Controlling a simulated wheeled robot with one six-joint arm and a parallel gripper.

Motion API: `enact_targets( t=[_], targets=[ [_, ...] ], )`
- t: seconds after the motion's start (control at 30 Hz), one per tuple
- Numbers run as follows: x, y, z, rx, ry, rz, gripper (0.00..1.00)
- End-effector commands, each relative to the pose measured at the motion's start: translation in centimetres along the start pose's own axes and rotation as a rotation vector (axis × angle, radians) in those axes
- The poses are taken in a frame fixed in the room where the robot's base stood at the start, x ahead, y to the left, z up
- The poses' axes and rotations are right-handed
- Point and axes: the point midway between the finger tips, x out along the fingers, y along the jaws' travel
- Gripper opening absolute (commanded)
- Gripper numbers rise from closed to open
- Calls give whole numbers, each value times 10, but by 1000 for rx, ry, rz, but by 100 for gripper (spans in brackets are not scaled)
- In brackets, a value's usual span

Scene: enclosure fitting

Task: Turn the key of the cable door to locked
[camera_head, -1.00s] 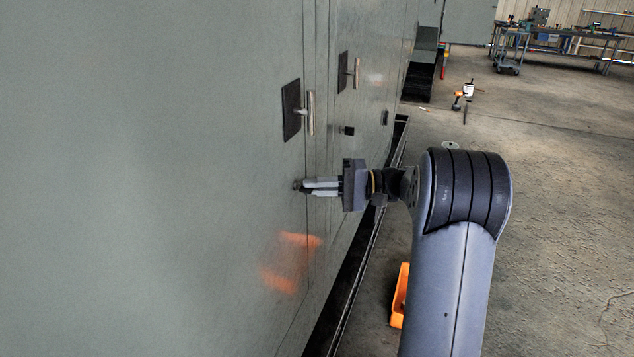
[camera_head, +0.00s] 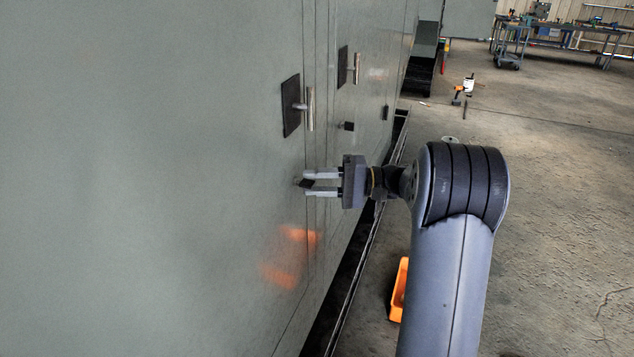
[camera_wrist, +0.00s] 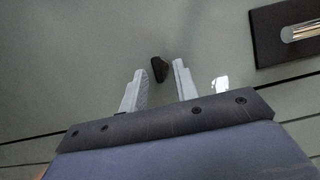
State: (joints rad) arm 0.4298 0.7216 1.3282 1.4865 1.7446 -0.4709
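The key (camera_head: 306,183) is a small dark piece on the grey door (camera_head: 200,150), below the door's handle. In the wrist view the key (camera_wrist: 159,69) stands just past the fingertips, between their lines, with a gap on both sides. My gripper (camera_head: 308,183) is open at the door face, one finger above the key and one below it in the head view. In the wrist view my gripper (camera_wrist: 158,75) holds nothing. Lettering or a lock mark around the key cannot be made out.
A bar handle on a black plate (camera_head: 291,106) is above the key; it also shows in the wrist view (camera_wrist: 283,40). A second handle (camera_head: 343,66) and a dark knob (camera_head: 348,126) are on the neighbouring door. An orange bin (camera_head: 399,290) is on the floor beside my arm.

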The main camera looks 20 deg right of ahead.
Motion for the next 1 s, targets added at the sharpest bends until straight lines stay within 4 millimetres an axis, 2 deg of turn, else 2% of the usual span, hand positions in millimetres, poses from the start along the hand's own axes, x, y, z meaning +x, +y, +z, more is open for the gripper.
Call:
enact_targets(
  t=[0.3, 0.47, 0.7, 0.83, 1.0],
  targets=[
    [-7, 1, 0, -1, 2, 1, 29],
    [-33, 2, -1, -2, 4, 0, 29],
    [-81, 2, -1, -2, 4, 1, 29],
    [-98, 1, -1, -1, 3, 0, 29],
    [-108, 0, 0, 0, 0, 0, 29]
  ],
)
